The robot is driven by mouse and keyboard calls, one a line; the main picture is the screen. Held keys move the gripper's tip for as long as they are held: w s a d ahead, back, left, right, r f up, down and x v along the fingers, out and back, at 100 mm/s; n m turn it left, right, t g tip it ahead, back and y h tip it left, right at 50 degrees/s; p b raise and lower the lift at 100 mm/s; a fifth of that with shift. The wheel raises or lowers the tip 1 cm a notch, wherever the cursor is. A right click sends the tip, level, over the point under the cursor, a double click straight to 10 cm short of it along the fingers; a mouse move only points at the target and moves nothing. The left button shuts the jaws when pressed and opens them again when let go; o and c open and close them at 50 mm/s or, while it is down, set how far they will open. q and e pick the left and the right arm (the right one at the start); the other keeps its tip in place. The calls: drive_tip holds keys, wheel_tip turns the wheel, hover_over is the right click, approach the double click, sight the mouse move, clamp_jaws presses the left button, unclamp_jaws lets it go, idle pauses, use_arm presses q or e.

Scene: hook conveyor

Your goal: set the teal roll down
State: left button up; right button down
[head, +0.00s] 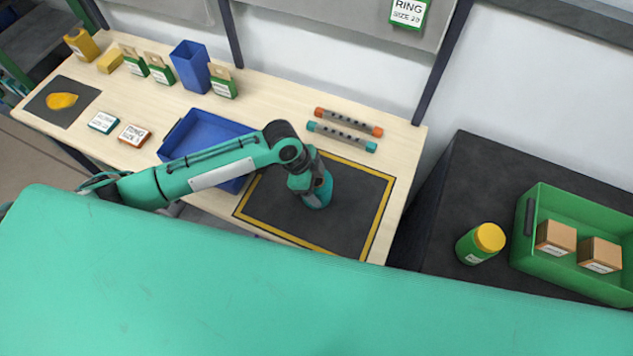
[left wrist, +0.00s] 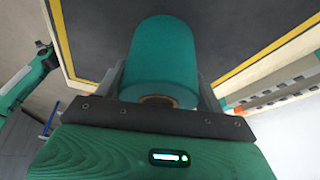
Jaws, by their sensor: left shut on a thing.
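The teal roll (head: 319,192) is at the dark mat with a yellow border (head: 345,217), on the wooden table. My left gripper (head: 309,187) comes in from the left over the mat and is shut on the roll. In the left wrist view the teal roll (left wrist: 163,60) sits between the two fingers of my left gripper (left wrist: 162,85), with its brown core end facing the camera. I cannot tell whether the roll touches the mat. My right gripper is not in view.
A blue tray (head: 185,125) lies left of the mat. Two capped bars, one orange-ended (head: 348,122) and one teal-ended (head: 342,137), lie behind it. A yellow-lidded jar (head: 480,244) and green crate (head: 527,225) stand on the dark surface at right.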

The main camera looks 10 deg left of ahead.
use_arm(q)
drive_tip(key=o, duration=1.2)
drive_tip(key=shift+f, duration=0.1)
drive_tip(key=shift+r, duration=0.2)
drive_tip(key=shift+a+r, duration=0.15)
drive_tip(key=shift+r, duration=0.1)
drive_tip(key=b+v, duration=0.2)
drive_tip(key=v, duration=0.9)
drive_tip(key=shift+r+b, duration=0.2)
drive_tip(key=shift+b, duration=0.2)
